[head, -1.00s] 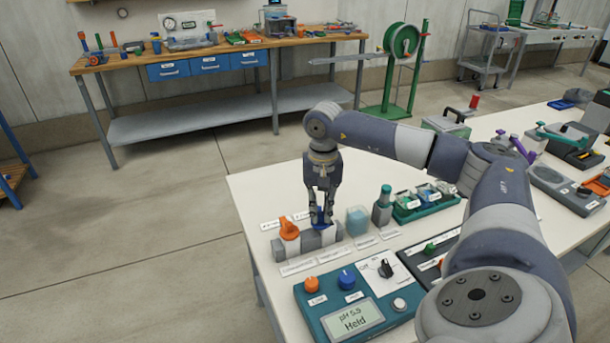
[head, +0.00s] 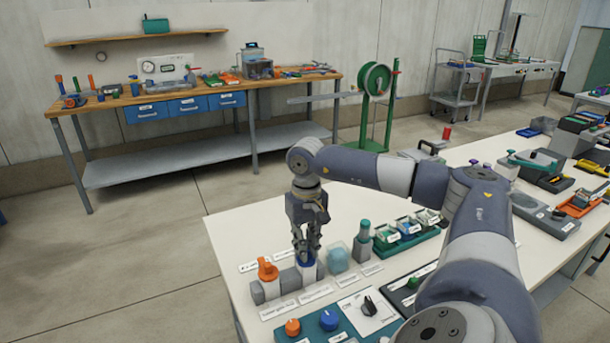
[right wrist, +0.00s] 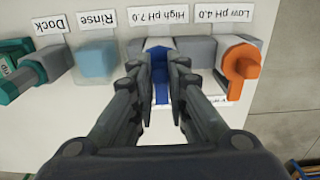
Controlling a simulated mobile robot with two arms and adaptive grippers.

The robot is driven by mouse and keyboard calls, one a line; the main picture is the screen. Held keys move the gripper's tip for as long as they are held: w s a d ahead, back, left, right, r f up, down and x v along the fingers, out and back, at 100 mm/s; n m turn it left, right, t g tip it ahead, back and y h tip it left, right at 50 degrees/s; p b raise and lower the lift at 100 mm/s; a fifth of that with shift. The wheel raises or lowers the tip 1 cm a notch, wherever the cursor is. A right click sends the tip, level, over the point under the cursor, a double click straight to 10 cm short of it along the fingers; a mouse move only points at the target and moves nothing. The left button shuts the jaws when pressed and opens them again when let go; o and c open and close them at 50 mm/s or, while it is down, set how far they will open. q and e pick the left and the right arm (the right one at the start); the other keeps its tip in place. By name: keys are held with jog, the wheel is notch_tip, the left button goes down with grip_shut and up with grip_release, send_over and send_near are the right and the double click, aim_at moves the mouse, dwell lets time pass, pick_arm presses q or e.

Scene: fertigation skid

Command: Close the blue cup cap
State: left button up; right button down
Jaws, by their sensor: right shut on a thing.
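The blue cup cap (head: 308,261) is on the grey block with the cups near the table's left end. My right gripper (head: 308,248) points down from above and is shut on the cap. In the right wrist view the cap (right wrist: 160,76) shows between the two fingers (right wrist: 158,84), by the label "High pH 7.0". The fingers hide part of the cap, so I cannot tell whether it is fully closed. My left gripper is not in view.
An orange cap (head: 267,268) with a raised handle stands close beside, at the "Low pH 4.0" label. A clear bluish rinse cup (head: 337,257) and a grey bottle with a green top (head: 363,240) stand on the other side. A teal control box (head: 350,325) is in front.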

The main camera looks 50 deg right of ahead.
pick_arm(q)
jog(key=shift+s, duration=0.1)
pick_arm(e)
jog(key=shift+d, duration=0.1)
jog(key=c, duration=1.6)
grip_release()
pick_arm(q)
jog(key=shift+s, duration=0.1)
pick_arm(e)
jog(key=shift+o, duration=0.2)
notch_tip(320, 180, up, 12)
